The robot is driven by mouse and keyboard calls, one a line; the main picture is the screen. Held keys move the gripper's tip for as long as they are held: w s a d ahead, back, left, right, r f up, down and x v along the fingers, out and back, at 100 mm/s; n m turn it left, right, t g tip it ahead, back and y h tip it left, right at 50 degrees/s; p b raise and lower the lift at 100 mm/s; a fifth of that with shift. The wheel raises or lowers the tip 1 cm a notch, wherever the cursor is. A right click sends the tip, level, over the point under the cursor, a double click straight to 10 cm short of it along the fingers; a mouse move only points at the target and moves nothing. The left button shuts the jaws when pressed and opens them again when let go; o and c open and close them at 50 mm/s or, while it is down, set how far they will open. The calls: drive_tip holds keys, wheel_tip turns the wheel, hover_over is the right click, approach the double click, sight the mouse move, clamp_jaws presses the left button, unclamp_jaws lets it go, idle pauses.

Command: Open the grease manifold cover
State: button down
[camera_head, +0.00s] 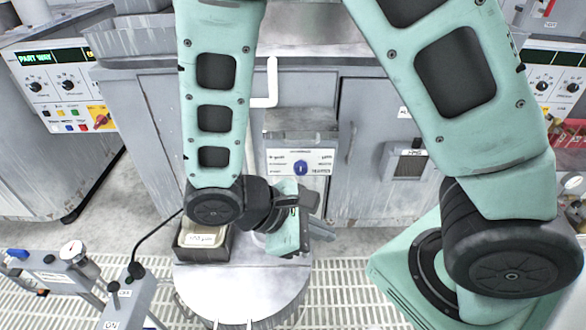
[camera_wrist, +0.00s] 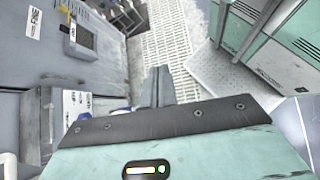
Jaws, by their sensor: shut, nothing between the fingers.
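A grey box (camera_head: 300,124) with a sloped top sits on the front of the grey cabinet, above a white panel (camera_head: 300,162) with a blue knob. It may be the grease manifold and its cover; the lettering is too small to tell. My gripper (camera_head: 318,214) is below and in front of this panel, above the right side of a round white-topped stand. In the wrist view my gripper (camera_wrist: 158,86) has its fingers together and empty, pointing along the cabinet front. A white panel edge (camera_wrist: 75,104) shows to its left, apart from the fingers.
A tray with a labelled pale block (camera_head: 203,236) stands on the round stand (camera_head: 240,285). A white bent pipe (camera_head: 270,85) runs down the cabinet. Gauge fittings (camera_head: 75,250) stand at the lower left. The grated floor (camera_head: 345,290) is clear right of the stand.

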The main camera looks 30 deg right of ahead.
drive_tip(key=w+d+f+n+t+h+b, duration=0.3)
drive_tip(key=w+d+f+h, duration=0.1)
drive_tip(key=f+h, duration=0.15)
drive_tip(key=w+d+f+n+t+h+b, duration=0.3)
drive_tip(key=w+d+f+t+h+b, duration=0.15)
drive_tip(key=f, duration=0.25)
drive_tip(key=w+a+f+n+t+y+b, duration=0.2)
drive_tip(key=w+f+n+t+y+b, duration=0.4)
drive_tip(key=n+t, duration=0.9)
drive_tip(key=w+d+r, duration=0.2)
drive_tip(key=w+d, duration=0.1)
drive_tip(key=w, duration=0.2)
drive_tip(key=w+d+r+m+t+p, duration=0.1)
drive_tip(key=w+d+r, duration=0.2)
drive_tip(key=w, duration=0.1)
drive_tip(key=w+d+r+m+p, duration=0.1)
drive_tip(key=w+d+r, duration=0.2)
drive_tip(key=w, duration=0.2)
drive_tip(key=shift+w+r+t+h, duration=0.15)
drive_tip(key=shift+w+t+h, duration=0.15)
drive_tip(key=shift+t+h, duration=0.1)
drive_tip(key=shift+r, duration=0.1)
